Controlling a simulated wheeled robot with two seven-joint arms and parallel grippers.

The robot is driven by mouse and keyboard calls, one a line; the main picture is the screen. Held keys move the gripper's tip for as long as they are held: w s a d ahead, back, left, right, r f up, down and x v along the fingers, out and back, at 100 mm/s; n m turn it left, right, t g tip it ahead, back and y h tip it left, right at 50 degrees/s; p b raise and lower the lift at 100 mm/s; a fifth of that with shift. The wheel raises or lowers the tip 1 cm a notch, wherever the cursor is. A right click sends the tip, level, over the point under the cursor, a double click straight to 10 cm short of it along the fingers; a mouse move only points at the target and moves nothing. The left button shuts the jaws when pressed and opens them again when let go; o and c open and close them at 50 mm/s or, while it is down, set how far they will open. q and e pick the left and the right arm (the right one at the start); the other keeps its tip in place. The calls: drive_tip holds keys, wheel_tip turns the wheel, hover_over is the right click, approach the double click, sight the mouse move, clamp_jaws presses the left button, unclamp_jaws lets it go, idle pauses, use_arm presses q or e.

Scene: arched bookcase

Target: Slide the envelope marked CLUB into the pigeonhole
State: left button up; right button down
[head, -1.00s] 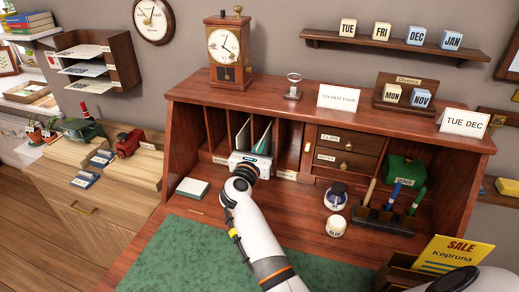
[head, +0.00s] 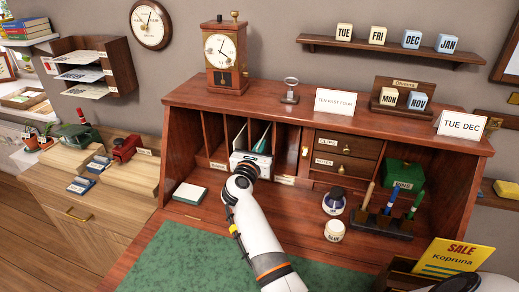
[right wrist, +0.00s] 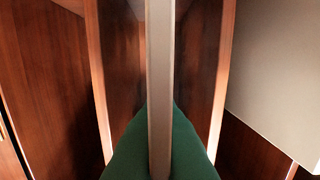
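A pale, thin upright envelope (right wrist: 160,60) runs edge-on down the middle of the right wrist view, between wooden dividers. Dark green shapes flank its lower part closely, and the gripper appears shut on it. In the head view a teal and white upright piece (head: 262,138) shows just above the gripper, inside a slot. The CLUB marking is not readable. My left gripper is not in view.
A pale flat panel (right wrist: 275,70) stands at the right of the wrist view. Small drawers (head: 345,155) are right of the slots. A card stack (head: 190,193) lies left.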

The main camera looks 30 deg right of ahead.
drive_tip(key=shift+x, duration=0.8)
drive_tip(key=c, duration=1.6)
unclamp_jaws()
drive_tip(key=shift+o, duration=0.2)
drive_tip(key=shift+r, duration=0.1)
wheel_tip(320, 180, up, 10)
drive_tip(key=shift+f+p, duration=0.1)
drive_tip(key=shift+p, duration=0.35)
